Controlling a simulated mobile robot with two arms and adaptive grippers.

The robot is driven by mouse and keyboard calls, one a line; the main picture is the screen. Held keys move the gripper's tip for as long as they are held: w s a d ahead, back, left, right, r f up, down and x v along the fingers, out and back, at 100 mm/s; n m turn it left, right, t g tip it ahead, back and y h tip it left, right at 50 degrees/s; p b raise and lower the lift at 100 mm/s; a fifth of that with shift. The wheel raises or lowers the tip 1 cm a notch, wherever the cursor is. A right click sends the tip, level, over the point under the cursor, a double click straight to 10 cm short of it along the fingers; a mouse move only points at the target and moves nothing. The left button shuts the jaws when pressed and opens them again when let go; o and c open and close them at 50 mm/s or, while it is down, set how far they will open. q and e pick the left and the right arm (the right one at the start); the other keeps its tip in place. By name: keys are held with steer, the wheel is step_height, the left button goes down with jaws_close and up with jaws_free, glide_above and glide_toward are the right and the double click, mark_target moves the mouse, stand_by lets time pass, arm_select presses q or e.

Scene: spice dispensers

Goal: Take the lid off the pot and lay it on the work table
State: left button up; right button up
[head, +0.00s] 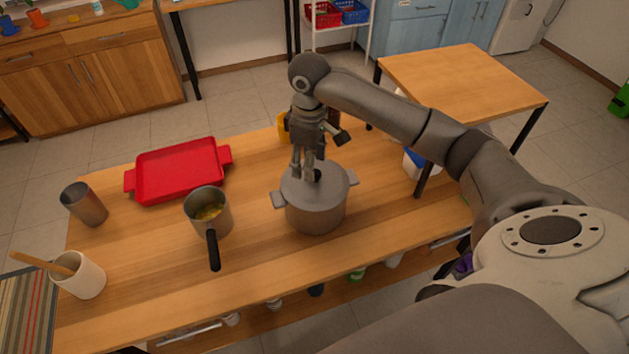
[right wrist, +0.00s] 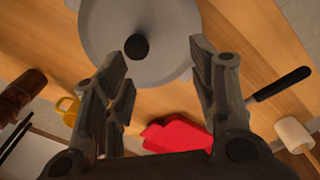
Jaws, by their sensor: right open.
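A grey pot (head: 316,212) with two side handles stands on the wooden work table (head: 250,250). Its grey lid (head: 331,184) is on it, with a dark round knob (head: 316,174) in the middle. In the right wrist view the lid (right wrist: 170,65) and knob (right wrist: 137,47) show beyond the fingers. My right gripper (head: 307,176) points down over the lid, right by the knob in the head view. In the wrist view the right gripper (right wrist: 160,65) is open, with nothing between its fingers; I cannot tell whether it touches the lid. My left gripper is not in view.
A red tray (head: 180,171), a saucepan (head: 208,213) with food, a metal cup (head: 85,204) and a white utensil crock (head: 80,276) stand left of the pot. A yellow object (head: 284,128) is behind it. Bare table lies at front and between pot and tray.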

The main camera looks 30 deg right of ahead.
steer(key=w+d+r, duration=0.1)
steer(key=d+r, duration=0.2)
steer(key=p, duration=0.1)
glide_above(317, 171)
steer(key=shift+m, duration=0.4)
step_height(317, 171, down, 5)
steer(key=shift+r, duration=0.1)
steer(key=f, duration=0.1)
steer(key=f+p, duration=0.1)
steer(key=f, duration=0.1)
steer(key=f+p, duration=0.1)
steer(key=f, duration=0.1)
steer(key=shift+a, duration=0.25)
steer(key=shift+f, duration=0.3)
steer(key=shift+r, duration=0.1)
jaws_close()
